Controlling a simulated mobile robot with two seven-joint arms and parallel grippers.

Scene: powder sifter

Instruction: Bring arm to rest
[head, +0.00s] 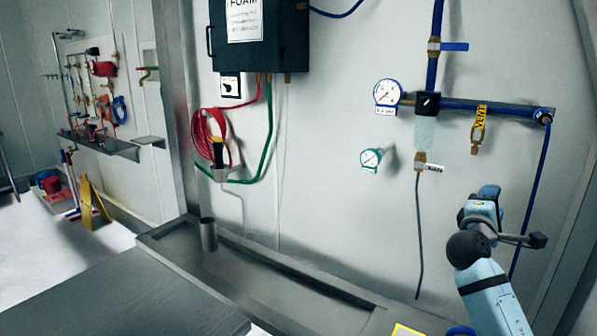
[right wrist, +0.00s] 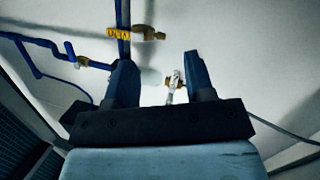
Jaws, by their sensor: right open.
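My right arm comes up from the lower right of the head view, in front of the wall. Its gripper (head: 487,196) is raised below the brass vent fitting (head: 478,132). In the right wrist view, the two dark fingers of the gripper (right wrist: 160,75) stand wide apart. Nothing is held between them. A small brass and white fitting (right wrist: 174,86) shows behind the gap, apart from the fingers. The yellow vent label (right wrist: 119,33) is beyond the left finger. My left gripper is in neither view.
Blue pipework (head: 480,106), a white gauge (head: 387,92) and a green gauge (head: 371,158) are on the wall near my right arm. A thin grey hose (head: 418,240) hangs to its left. A metal cup (head: 208,235) stands in the steel trough (head: 270,262).

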